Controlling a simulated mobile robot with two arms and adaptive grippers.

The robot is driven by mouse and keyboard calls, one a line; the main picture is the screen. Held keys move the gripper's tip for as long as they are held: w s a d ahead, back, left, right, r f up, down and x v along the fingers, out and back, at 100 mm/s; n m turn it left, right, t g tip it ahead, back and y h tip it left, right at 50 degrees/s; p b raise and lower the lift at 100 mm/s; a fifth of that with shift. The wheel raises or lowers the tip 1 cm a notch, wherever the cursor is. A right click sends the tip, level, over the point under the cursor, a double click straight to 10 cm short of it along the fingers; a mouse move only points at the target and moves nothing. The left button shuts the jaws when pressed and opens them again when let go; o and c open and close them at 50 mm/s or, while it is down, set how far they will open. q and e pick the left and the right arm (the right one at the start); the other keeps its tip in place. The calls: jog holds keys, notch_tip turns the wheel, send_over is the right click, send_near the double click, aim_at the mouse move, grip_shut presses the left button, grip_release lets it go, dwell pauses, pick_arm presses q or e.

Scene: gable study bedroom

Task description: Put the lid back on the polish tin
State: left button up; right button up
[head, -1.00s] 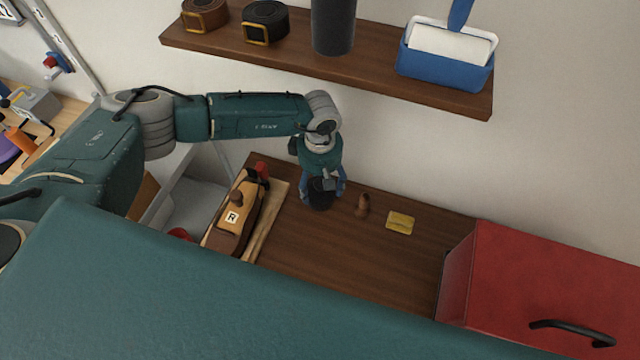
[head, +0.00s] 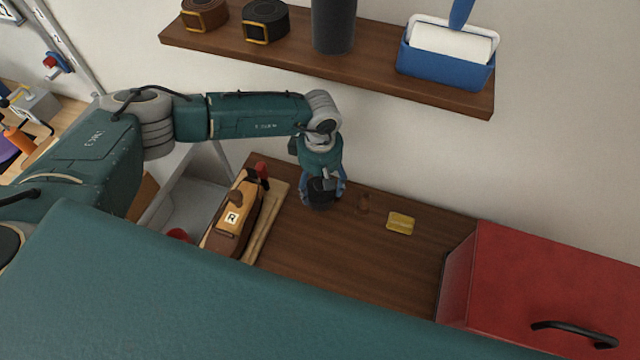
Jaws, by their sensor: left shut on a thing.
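My left gripper (head: 321,191) reaches down over the back of the dark brown wooden tabletop (head: 340,245). Its fingers are shut around a dark, round thing (head: 319,197), which looks like the polish tin or its lid. I cannot tell whether a second part, tin or lid, sits beneath it, because the gripper and the dark thing hide that spot. I also cannot tell whether it touches the tabletop. My right gripper is not in view.
A red box (head: 550,285) bounds the right side. A shelf (head: 340,70) hangs above.

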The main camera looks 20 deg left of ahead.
pick_arm(q)
jog(key=shift+f+b, duration=0.2)
jog(key=shift+b, duration=0.45)
dwell(0.8)
jog(key=o, duration=1.5)
jog(key=shift+c, duration=0.2)
jog(key=shift+r+p, duration=1.95)
jog(key=shift+r, duration=1.6)
